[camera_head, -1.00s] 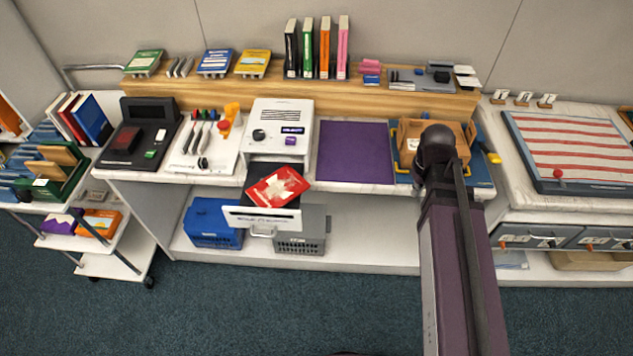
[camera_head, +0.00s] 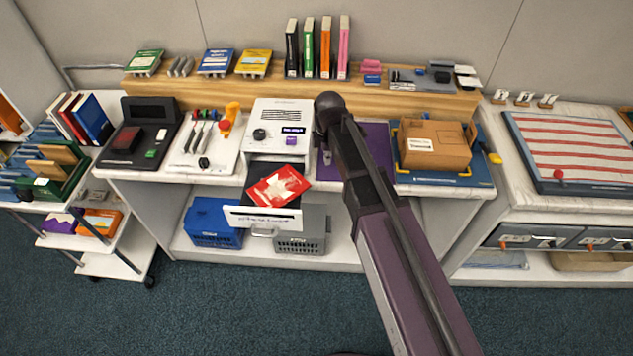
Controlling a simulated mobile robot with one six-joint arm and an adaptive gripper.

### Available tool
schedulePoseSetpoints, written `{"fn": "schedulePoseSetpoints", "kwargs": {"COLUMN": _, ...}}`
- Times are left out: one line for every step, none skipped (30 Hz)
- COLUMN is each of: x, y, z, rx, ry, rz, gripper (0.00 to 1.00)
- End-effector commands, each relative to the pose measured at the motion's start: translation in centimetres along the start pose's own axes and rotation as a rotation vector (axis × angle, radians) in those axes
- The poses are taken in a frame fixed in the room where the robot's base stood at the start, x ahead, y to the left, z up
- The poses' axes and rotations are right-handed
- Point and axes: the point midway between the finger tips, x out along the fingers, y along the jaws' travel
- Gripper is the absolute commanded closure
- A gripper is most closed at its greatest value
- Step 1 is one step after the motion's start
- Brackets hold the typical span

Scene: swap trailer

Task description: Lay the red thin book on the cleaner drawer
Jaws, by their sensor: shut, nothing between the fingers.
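The red thin book (camera_head: 279,186), with a pale pattern on its cover, lies askew on the pulled-out cleaner drawer (camera_head: 262,219). The drawer has a dark tray and a white front, and juts out below the white cleaner (camera_head: 278,125). The book appears to rest flat on the dark tray, with its left corner near the tray's edge. My gripper (camera_head: 326,156) shows only as a small part below the dark wrist, right of the cleaner and over the purple mat. It is shut and empty, apart from the book.
A cardboard box (camera_head: 434,146) stands on a blue tray at the right. Upright books (camera_head: 325,48) stand on the wooden shelf behind. Blue (camera_head: 213,222) and grey (camera_head: 302,235) baskets sit on the lower shelf. The purple mat (camera_head: 376,138) is partly hidden by my arm.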

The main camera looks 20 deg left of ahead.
Motion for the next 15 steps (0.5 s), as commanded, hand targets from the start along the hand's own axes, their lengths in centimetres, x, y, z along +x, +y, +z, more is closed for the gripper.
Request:
{"fn": "schedulePoseSetpoints", "kwargs": {"x": 0.0, "y": 0.01, "z": -0.03, "rx": -0.002, "ry": 0.0, "rz": 0.0, "gripper": 1.0}}
{"fn": "schedulePoseSetpoints", "kwargs": {"x": 0.0, "y": 0.0, "z": -0.01, "rx": -0.002, "ry": 0.0, "rz": 0.0, "gripper": 1.0}}
{"fn": "schedulePoseSetpoints", "kwargs": {"x": 0.0, "y": -0.01, "z": 0.01, "rx": -0.001, "ry": 0.0, "rz": 0.0, "gripper": 1.0}}
{"fn": "schedulePoseSetpoints", "kwargs": {"x": 0.0, "y": -0.01, "z": 0.02, "rx": -0.001, "ry": 0.0, "rz": 0.0, "gripper": 1.0}}
{"fn": "schedulePoseSetpoints", "kwargs": {"x": 0.0, "y": -0.01, "z": 0.03, "rx": 0.0, "ry": 0.0, "rz": 0.0, "gripper": 1.0}}
{"fn": "schedulePoseSetpoints", "kwargs": {"x": 0.0, "y": -0.01, "z": 0.04, "rx": 0.0, "ry": 0.0, "rz": 0.0, "gripper": 1.0}}
{"fn": "schedulePoseSetpoints", "kwargs": {"x": 0.0, "y": -0.02, "z": 0.05, "rx": 0.001, "ry": 0.0, "rz": 0.0, "gripper": 1.0}}
{"fn": "schedulePoseSetpoints", "kwargs": {"x": 0.0, "y": -0.02, "z": 0.06, "rx": 0.001, "ry": 0.0, "rz": 0.0, "gripper": 1.0}}
{"fn": "schedulePoseSetpoints", "kwargs": {"x": 0.02, "y": -0.02, "z": 0.07, "rx": 0.001, "ry": 0.0, "rz": 0.0, "gripper": 1.0}}
{"fn": "schedulePoseSetpoints", "kwargs": {"x": 0.04, "y": -0.02, "z": 0.07, "rx": 0.001, "ry": 0.0, "rz": 0.0, "gripper": 1.0}}
{"fn": "schedulePoseSetpoints", "kwargs": {"x": 0.08, "y": -0.02, "z": 0.08, "rx": 0.002, "ry": 0.0, "rz": 0.0, "gripper": 1.0}}
{"fn": "schedulePoseSetpoints", "kwargs": {"x": 0.14, "y": -0.02, "z": 0.09, "rx": 0.002, "ry": 0.0, "rz": 0.0, "gripper": 1.0}}
{"fn": "schedulePoseSetpoints", "kwargs": {"x": 0.21, "y": -0.03, "z": 0.1, "rx": 0.002, "ry": 0.0, "rz": 0.0, "gripper": 1.0}}
{"fn": "schedulePoseSetpoints", "kwargs": {"x": 0.28, "y": -0.02, "z": 0.1, "rx": 0.002, "ry": 0.0, "rz": 0.0, "gripper": 1.0}}
{"fn": "schedulePoseSetpoints", "kwargs": {"x": 0.41, "y": -0.02, "z": 0.11, "rx": 0.003, "ry": 0.0, "rz": 0.0, "gripper": 1.0}}
